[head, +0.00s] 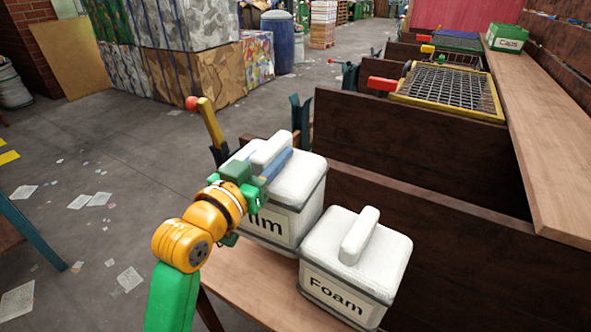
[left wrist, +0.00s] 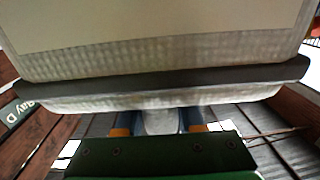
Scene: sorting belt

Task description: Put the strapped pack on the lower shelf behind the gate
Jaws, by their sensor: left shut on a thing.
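A white pack (head: 306,188) with a raised grip on top, a dark band and a label ending in "ilm" stands on a wooden bench. My left gripper (head: 271,160) is shut on its grip. In the left wrist view the pack (left wrist: 160,55) fills the top, and its pale grip lies between the blue fingers of the gripper (left wrist: 162,122). A similar white pack labelled "Foam" (head: 336,252) stands beside it. I cannot tell which is meant by strapped pack. A yellow-framed mesh gate (head: 495,98) with a red handle lies over a wooden bay at the right. My right gripper is not in view.
The wooden bench (head: 243,283) is narrow. A yellow lever with a red knob (head: 192,103) rises behind the held pack. Dark wooden panels (head: 400,130) stand to the right. A green "Caps" box (head: 507,38) sits on a long plank (head: 540,130). Papers litter the floor.

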